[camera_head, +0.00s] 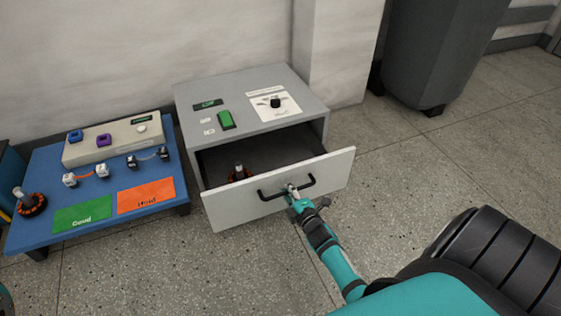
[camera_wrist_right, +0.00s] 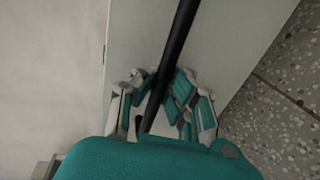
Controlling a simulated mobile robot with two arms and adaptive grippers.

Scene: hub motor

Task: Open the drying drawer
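The drying drawer (camera_head: 235,212) is a white-fronted drawer in a grey cabinet (camera_head: 187,110). It is pulled out, and its dark inside shows in the head view. A hub motor part (camera_head: 240,174) with an orange-and-black ring and a pale shaft stands inside it at the left. The black bar handle (camera_head: 272,196) is on the drawer front. My right gripper (camera_head: 293,192) is at the middle of the handle. In the right wrist view, the dark bar (camera_wrist_right: 181,45) runs between the fingers of my right gripper (camera_wrist_right: 162,88), which look closed around it.
A blue table (camera_head: 40,165) left of the cabinet carries a control box (camera_head: 118,137), small connectors, a green mat (camera_head: 82,214), an orange mat (camera_head: 146,195) and another ringed motor part (camera_head: 29,203). A dark bin (camera_head: 440,50) stands at the back right. Floor right of the drawer is clear.

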